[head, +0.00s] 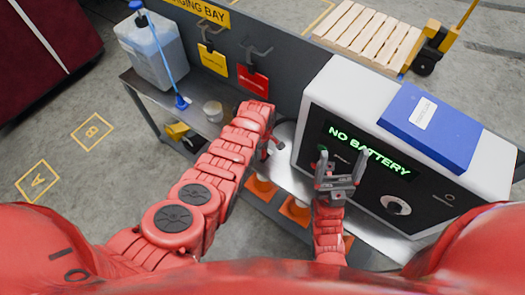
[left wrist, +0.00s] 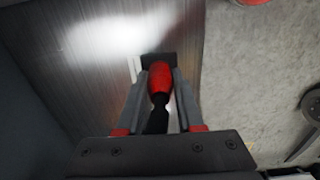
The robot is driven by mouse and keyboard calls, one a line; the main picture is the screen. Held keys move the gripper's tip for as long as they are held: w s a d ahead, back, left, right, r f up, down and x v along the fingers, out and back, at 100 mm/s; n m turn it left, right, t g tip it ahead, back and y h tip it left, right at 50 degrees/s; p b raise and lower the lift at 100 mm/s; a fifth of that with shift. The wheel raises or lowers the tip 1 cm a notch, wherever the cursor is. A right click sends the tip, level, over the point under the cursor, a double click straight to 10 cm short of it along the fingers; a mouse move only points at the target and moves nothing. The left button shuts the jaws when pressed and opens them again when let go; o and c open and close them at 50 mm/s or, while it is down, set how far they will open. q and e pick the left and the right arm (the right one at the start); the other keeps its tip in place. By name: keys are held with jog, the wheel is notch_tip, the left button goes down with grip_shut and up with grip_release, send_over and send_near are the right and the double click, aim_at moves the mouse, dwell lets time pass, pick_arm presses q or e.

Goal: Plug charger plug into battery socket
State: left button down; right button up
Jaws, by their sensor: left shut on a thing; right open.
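My left gripper (head: 277,144) is at the charger's left side in the head view, partly hidden behind its own wrist. In the left wrist view its fingers (left wrist: 160,88) are shut on a red plug (left wrist: 160,78) with a black tail. A dark block (left wrist: 155,60) shows at the plug's far end; I cannot tell whether it is part of the plug or a separate thing. My right gripper (head: 340,183) is open and empty in front of the charger (head: 318,115). The charger's display (head: 368,150) reads "NO BATTERY". I cannot make out the battery or its socket.
A blue binder (head: 440,125) lies on the charger. Yellow and red tags hang on the back panel. Orange cones (head: 262,188) stand below.

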pick_arm(q)
jog(key=shift+r, duration=0.15)
dwell(0.3)
jog(key=shift+r+p, duration=0.1)
jog(key=shift+p, duration=0.2)
jog(key=shift+r+p, duration=0.5)
jog(key=shift+r, duration=0.1)
jog(key=shift+r+p, duration=2.05)
jog(key=shift+r, duration=0.15)
